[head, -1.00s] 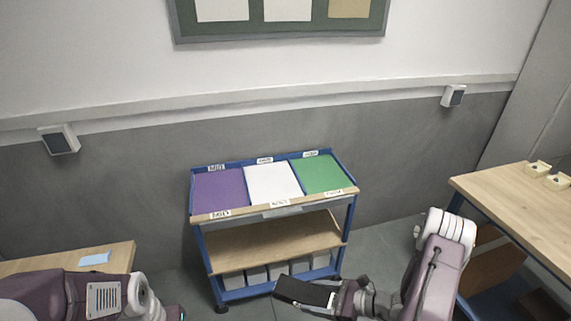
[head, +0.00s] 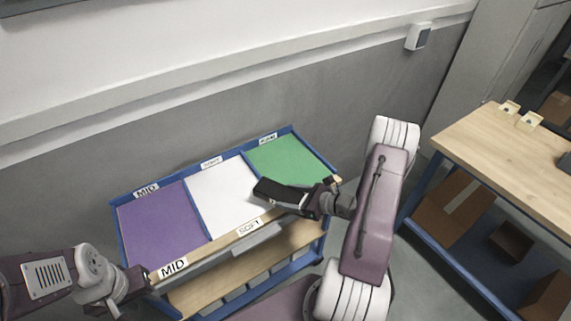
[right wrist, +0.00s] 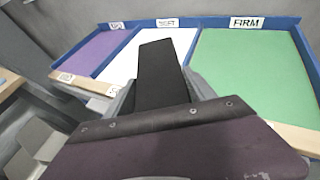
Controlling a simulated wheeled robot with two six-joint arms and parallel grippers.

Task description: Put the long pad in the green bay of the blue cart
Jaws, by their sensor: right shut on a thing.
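The blue cart (head: 116,238) stands against the grey wall with purple, white and green bays on its top. The green bay (head: 287,160) is empty, at the right end; it also shows in the right wrist view (right wrist: 250,80), labelled FIRM. My right gripper (head: 312,200) is shut on a long black pad (head: 281,192), which hangs over the white bay (head: 215,195) near the cart's front edge. The pad (right wrist: 158,75) points away from me in the right wrist view. My left gripper (head: 140,280) is at the cart's front left corner; its fingers are too small to judge.
The purple bay (head: 160,225) is empty. A wooden front rail (head: 215,245) with labels edges the cart top. A wooden table (head: 500,150) with small cream holders (head: 529,121) stands at the right, with boxes below.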

